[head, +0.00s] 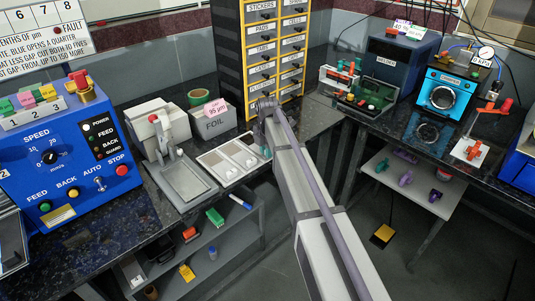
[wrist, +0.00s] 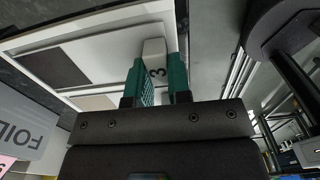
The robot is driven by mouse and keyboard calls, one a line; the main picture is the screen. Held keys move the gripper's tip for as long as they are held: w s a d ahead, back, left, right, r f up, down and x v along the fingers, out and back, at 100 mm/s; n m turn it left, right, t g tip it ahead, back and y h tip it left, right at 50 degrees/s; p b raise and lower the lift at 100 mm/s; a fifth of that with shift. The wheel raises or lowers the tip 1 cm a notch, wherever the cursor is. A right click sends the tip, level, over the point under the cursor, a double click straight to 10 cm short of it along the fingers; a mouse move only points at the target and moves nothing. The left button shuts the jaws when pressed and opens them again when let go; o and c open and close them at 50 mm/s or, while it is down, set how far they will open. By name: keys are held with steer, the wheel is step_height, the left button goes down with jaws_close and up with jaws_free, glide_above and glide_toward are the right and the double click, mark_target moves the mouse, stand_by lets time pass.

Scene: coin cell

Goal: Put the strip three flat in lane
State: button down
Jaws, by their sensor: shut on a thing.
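My gripper (wrist: 153,80) has teal fingers, shut on a white piece marked 3, the strip three (wrist: 155,52), in the wrist view. Its far end lies over or beside a pale board (wrist: 110,38) with grey patches; I cannot tell whether it touches. In the head view the board (head: 222,156) lies on the dark bench, with two grey panels and small white pieces near its front edge. My arm hides most of my gripper there, at the board's right end. No lane is clearly marked.
A grey FOIL box (head: 214,124) stands behind the board. A lever press with a grey tray (head: 186,181) is to its left. The bench's front edge is close, with a shelf (head: 205,250) below.

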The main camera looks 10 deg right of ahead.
steer(key=shift+f, duration=0.2)
steer(key=c, duration=1.1)
jaws_free()
steer(key=shift+o, duration=0.2)
steer(key=shift+r, duration=0.15)
step_height(320, 180, up, 12)
steer(key=p, duration=1.2)
steer(key=s+m, duration=2.4)
steer(key=s, duration=0.6)
